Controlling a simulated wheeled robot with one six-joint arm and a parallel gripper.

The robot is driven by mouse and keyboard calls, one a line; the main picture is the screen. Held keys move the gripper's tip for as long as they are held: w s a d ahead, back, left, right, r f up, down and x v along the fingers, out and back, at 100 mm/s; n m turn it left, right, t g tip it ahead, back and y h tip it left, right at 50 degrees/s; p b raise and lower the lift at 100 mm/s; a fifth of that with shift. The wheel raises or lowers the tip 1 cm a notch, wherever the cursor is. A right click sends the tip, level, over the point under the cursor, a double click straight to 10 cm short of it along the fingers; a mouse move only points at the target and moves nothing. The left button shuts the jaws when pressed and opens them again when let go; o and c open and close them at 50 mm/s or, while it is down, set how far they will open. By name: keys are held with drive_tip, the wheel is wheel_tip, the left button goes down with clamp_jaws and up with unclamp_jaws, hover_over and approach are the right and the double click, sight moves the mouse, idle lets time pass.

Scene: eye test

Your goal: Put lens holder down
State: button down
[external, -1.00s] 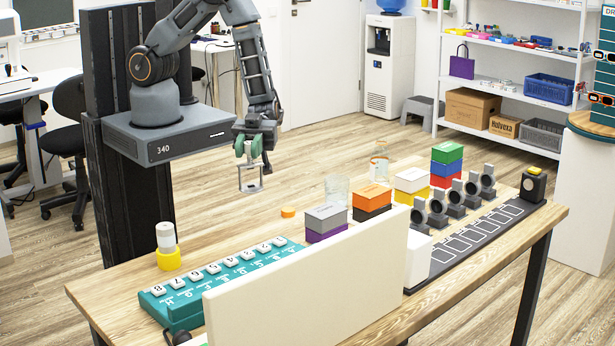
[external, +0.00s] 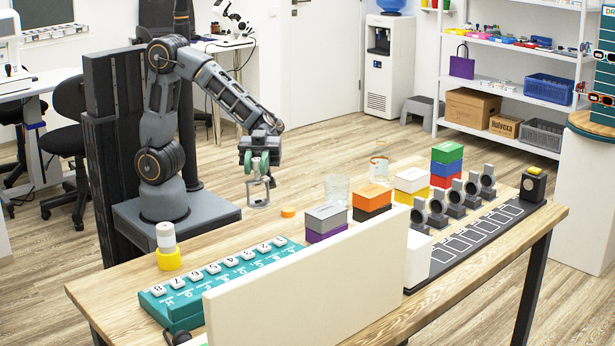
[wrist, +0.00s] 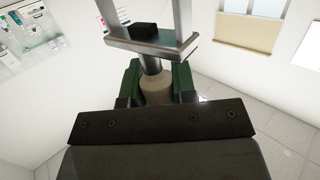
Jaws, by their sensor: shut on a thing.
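My gripper (external: 259,165) is shut on the lens holder (external: 258,193), a grey metal frame that hangs below the fingers. In the external view it is at the back edge of the wooden table (external: 215,240), left of the orange cap; I cannot tell whether it touches anything. In the wrist view the green fingers (wrist: 155,88) close around the holder's pale round stem, and the metal frame (wrist: 150,43) with a small black block extends beyond them.
An orange cap (external: 288,212), a glass beaker (external: 337,188) and stacked boxes (external: 326,216) stand to the right. A teal rack with numbered white pieces (external: 220,285) lies in front. A white panel (external: 310,285) runs along the front. Bare tabletop shows left of the cap.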

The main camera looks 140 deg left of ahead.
sight(248, 203)
drive_tip(key=s+f+b, duration=0.1)
drive_tip(key=b, duration=0.2)
drive_tip(key=s+f+n+t+b, duration=0.1)
drive_tip(key=s+b, duration=0.1)
drive_tip(key=b, duration=0.1)
drive_tip(key=shift+d+f+y, duration=0.15)
drive_tip(key=shift+d+y, duration=0.05)
drive_tip(key=shift+y, duration=0.2)
drive_tip(key=f, duration=0.1)
drive_tip(key=f+n+y+b, duration=0.1)
drive_tip(key=f+t, duration=0.1)
drive_tip(key=shift+s+a+y+b, duration=0.25)
drive_tip(key=shift+s+y+b, duration=0.05)
drive_tip(key=shift+s+y, duration=0.1)
drive_tip(key=shift+f+b, duration=0.45)
drive_tip(key=shift+f, duration=2.1)
drive_tip(key=shift+f+b, duration=0.25)
drive_tip(key=shift+b, duration=0.15)
drive_tip(key=c, duration=0.9)
unclamp_jaws()
drive_tip(key=shift+r, duration=0.1)
